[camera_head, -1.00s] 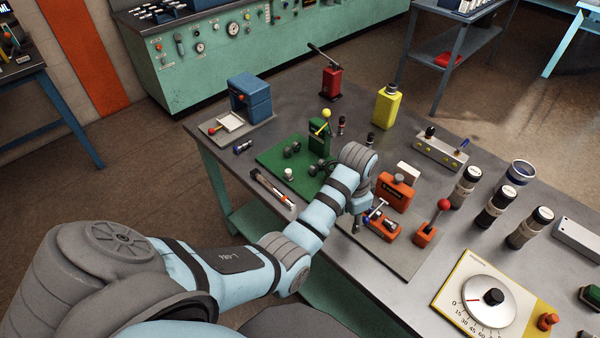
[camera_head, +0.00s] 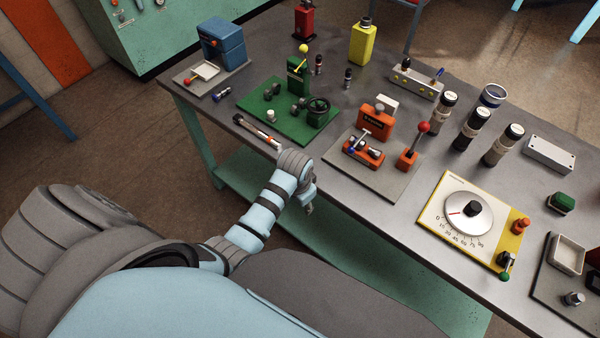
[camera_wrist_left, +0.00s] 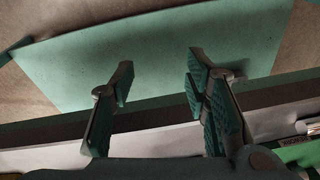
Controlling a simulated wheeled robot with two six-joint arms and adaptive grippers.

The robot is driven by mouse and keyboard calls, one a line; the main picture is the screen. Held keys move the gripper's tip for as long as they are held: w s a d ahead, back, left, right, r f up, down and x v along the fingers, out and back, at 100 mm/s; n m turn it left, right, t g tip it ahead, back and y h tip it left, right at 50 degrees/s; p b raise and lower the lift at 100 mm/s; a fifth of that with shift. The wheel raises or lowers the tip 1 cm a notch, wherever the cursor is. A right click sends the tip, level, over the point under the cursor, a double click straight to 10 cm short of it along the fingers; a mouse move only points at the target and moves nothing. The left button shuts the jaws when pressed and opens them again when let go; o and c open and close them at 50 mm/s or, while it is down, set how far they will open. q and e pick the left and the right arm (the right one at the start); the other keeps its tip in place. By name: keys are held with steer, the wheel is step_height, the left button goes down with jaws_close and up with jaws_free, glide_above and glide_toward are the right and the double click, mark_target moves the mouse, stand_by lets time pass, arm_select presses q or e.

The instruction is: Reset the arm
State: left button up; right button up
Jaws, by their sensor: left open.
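My left arm comes in from the left in the head view, bent, with its blue and grey forearm in front of the table's near edge. My left gripper (camera_head: 309,208) hangs just off that edge, above the green lower shelf and clear of the tabletop things. In the left wrist view its two fingers (camera_wrist_left: 160,90) are spread apart with nothing between them. The green lower shelf (camera_wrist_left: 75,65) and a strip of the table's edge show behind the fingers. My right gripper is in neither view.
The grey worktable (camera_head: 250,90) holds a green vise plate (camera_head: 262,112), an orange device (camera_head: 375,120), a red-knobbed lever (camera_head: 410,155), dark cylinders (camera_head: 470,127) and a dial panel (camera_head: 435,212). A blue box (camera_head: 222,45) stands at the far left corner. Floor is open left of the table.

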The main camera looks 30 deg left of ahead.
arm_select(q)
steer(key=s+a+f+n+b, duration=0.1)
steer(key=s+a+f+b, duration=0.1)
steer(key=s+f, duration=0.8)
steer(key=s+a+f+n+b, duration=0.1)
steer(key=s+f+b, duration=0.1)
steer(key=s+f, duration=0.75)
steer(key=s+a+f, duration=0.1)
steer(key=s+f, duration=0.3)
steer(key=s, duration=0.3)
steer(key=s+a+f+n, duration=0.1)
steer(key=s+f, duration=0.4)
steer(key=s, duration=0.3)
steer(key=shift+a+n+g+y+b, duration=0.25)
steer(key=shift+n+g+y+b, duration=0.05)
steer(key=shift+b, duration=0.15)
